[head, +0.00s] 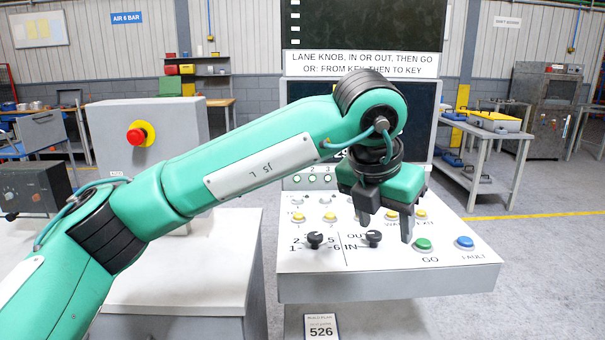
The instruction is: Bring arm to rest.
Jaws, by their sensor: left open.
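My left arm reaches in from the left across the head view. Its gripper (386,226) points down over the white control panel (300,262), fingers apart with nothing seen between them. A black lane knob (315,240) stands left of the fingers. A black IN/OUT knob (373,239) shows just below and between them. A green GO button (423,244) lies just right of the right fingertip. A blue FAULT button (465,243) is further right. I cannot tell whether a fingertip touches the panel. My right gripper is out of view.
A grey box with a red emergency button (136,137) stands at the left behind my arm. A dark screen (425,105) and a lettered sign (360,64) rise behind the panel. Small yellow buttons (330,217) sit on the panel.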

